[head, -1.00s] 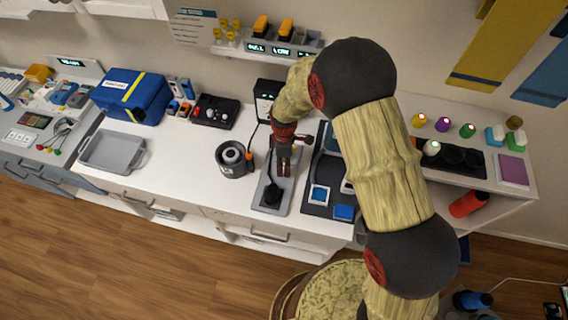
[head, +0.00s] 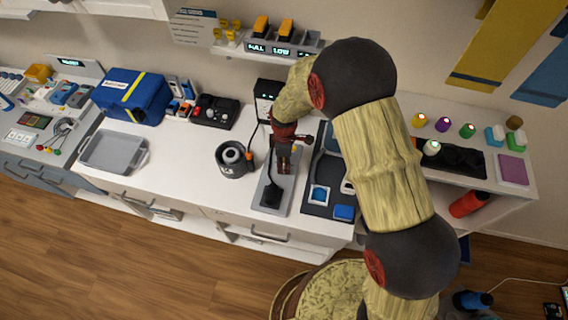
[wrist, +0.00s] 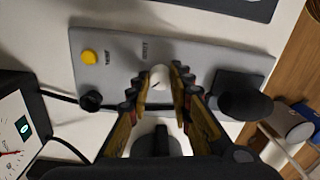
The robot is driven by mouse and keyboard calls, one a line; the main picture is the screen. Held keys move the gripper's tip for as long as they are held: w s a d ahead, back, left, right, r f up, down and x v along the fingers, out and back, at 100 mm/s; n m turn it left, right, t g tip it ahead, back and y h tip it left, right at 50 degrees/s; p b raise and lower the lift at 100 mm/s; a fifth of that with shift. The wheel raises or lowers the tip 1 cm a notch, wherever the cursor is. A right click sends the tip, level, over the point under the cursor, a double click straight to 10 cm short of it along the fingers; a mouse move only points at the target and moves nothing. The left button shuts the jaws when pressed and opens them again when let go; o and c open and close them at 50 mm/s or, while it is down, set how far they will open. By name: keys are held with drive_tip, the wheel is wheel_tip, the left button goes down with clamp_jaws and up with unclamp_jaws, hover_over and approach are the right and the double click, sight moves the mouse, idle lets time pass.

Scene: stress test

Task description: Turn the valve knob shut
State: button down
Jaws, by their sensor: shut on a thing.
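The valve knob (wrist: 159,74) is small, round and white with a dark mark, on a grey panel (wrist: 205,62) in the wrist view. My gripper (wrist: 163,88) has its two fingers on either side of the knob and is shut on it; the fingertips hide its sides. The panel (head: 266,189) also shows in the head view, on the white counter. My gripper (head: 284,166) points down over it there and hides the knob.
A yellow button (wrist: 89,57) and a black cylindrical part (wrist: 243,97) flank the knob on the panel. A dark round pot (head: 235,170) stands left of the panel. A dark mat with blue items (head: 319,194) lies close on its right.

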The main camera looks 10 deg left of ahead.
drive_tip(key=shift+m, duration=0.4)
drive_tip(key=m, duration=0.3)
drive_tip(key=shift+m, duration=0.4)
drive_tip(key=m, duration=0.4)
drive_tip(key=shift+m+b, duration=0.3)
drive_tip(key=shift+b, duration=0.05)
drive_tip(key=m, duration=0.4)
drive_tip(key=shift+y, duration=0.3)
drive_tip(key=m, duration=0.4)
drive_tip(key=shift+m+t, duration=0.3)
drive_tip(key=c, duration=1.6)
unclamp_jaws()
drive_tip(key=shift+c, duration=0.2)
drive_tip(key=shift+o, duration=0.3)
